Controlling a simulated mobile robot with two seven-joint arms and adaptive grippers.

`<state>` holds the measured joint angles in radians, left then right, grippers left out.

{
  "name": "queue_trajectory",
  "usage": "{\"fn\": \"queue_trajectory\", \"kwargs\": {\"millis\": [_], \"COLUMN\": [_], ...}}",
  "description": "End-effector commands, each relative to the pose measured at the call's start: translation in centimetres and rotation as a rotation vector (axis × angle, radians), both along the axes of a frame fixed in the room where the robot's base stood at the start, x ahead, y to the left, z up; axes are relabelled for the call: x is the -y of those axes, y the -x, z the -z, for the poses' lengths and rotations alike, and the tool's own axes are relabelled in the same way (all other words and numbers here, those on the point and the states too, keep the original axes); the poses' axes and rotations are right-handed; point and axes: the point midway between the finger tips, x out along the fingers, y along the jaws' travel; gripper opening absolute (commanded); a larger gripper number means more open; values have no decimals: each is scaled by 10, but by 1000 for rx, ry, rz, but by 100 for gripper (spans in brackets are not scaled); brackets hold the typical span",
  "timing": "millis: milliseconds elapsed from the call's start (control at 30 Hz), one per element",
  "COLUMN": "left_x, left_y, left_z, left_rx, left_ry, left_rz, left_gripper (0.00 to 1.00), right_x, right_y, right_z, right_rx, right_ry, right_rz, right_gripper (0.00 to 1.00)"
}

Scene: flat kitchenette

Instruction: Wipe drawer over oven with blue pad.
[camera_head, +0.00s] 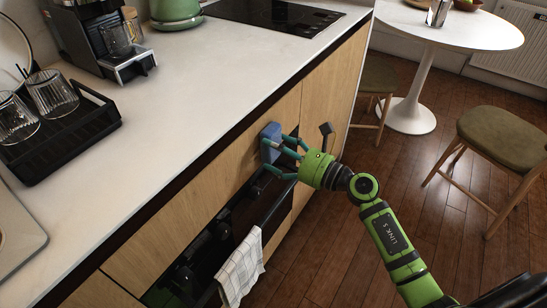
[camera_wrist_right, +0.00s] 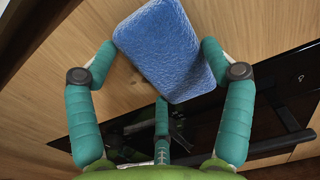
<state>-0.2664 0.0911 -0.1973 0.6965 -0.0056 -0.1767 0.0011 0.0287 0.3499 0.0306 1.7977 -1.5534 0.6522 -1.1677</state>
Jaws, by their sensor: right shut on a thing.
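The blue pad (camera_head: 268,142) is a rounded block at the wooden drawer front (camera_head: 215,178) over the oven, near that front's right part. My right gripper (camera_head: 276,158) is shut on the pad, with its green arm coming in from the lower right. In the right wrist view the pad (camera_wrist_right: 170,45) is tilted between the teal fingers of my right gripper (camera_wrist_right: 160,70), with wood behind it. Its far face is hidden, so I cannot tell whether it touches the wood. The black oven (camera_head: 205,250) is below the drawer. My left gripper is out of view.
A checked towel (camera_head: 240,268) hangs on the oven's handle. A black handle (camera_head: 326,132) sticks out from the cabinet right of the pad. The white countertop (camera_head: 170,110) overhangs the fronts. A stool (camera_head: 505,140) and a round table (camera_head: 455,28) stand right; floor between is clear.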

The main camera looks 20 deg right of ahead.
Motion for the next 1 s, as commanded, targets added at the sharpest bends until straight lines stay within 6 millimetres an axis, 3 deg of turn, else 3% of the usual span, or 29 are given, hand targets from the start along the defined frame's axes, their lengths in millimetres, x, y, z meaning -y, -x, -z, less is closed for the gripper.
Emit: {"fn": "queue_trajectory", "kwargs": {"millis": [233, 1000], "left_x": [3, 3], "left_y": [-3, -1], "left_z": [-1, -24], "left_rx": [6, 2], "left_ry": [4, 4], "left_rz": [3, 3], "left_gripper": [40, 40], "right_x": [-6, -46], "right_y": [0, 34], "right_z": [0, -2], "right_rx": [0, -1], "right_ry": [-2, -4], "right_rz": [-3, -9], "right_gripper": [55, 55]}}
